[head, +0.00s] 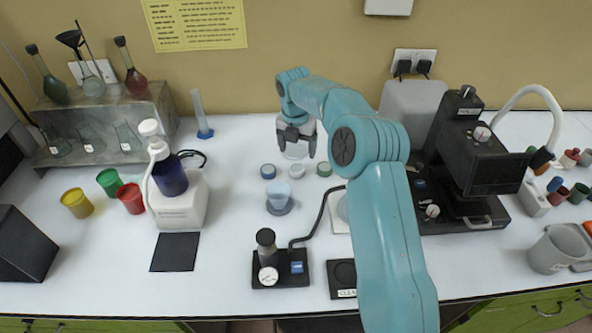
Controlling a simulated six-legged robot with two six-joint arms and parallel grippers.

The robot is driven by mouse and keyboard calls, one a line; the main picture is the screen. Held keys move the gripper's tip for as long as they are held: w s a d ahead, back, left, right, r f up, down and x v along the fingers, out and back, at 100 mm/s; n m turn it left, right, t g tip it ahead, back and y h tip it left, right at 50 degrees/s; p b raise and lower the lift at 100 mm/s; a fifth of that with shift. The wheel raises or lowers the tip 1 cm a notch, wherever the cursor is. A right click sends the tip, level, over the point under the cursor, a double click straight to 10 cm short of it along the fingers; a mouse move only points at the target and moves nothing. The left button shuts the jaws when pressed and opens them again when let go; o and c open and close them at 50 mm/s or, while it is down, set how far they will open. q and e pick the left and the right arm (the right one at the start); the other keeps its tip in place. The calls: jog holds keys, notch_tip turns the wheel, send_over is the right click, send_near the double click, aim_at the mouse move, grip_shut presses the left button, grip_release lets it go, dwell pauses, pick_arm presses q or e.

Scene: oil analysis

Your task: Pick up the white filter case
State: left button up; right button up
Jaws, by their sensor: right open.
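A small round white case (297,170), which looks like the white filter case, stands on the white bench between a blue-lidded one (268,171) and a green-lidded one (324,169). My right gripper (296,148) has its dark fingers open and empty, just behind the white case in the picture. A pale, glassy round shape shows between and below the fingers; I cannot tell exactly what it is. The gap between the fingers and the white case is hard to judge. My left gripper is not in view.
A pale cup (279,196) stands in front of the small cases. A black gauge device (280,268) with a hose is nearer the front edge. Bench between bottle and cup is clear.

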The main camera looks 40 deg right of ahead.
aim_at(297, 168)
jog(key=shift+d+f, duration=0.1)
jog(key=shift+f, duration=0.65)
jog(key=shift+s+f, duration=0.2)
jog(key=shift+f, duration=0.25)
jog(key=f, duration=0.2)
jog(key=w+f+p, duration=0.1)
jog(key=f, duration=0.1)
jog(key=shift+f+p, duration=0.3)
jog(key=shift+f, duration=0.1)
jog(key=shift+s+f, duration=0.15)
jog(key=shift+f, duration=0.1)
jog(key=shift+c, duration=1.2)
jog(key=c, duration=0.9)
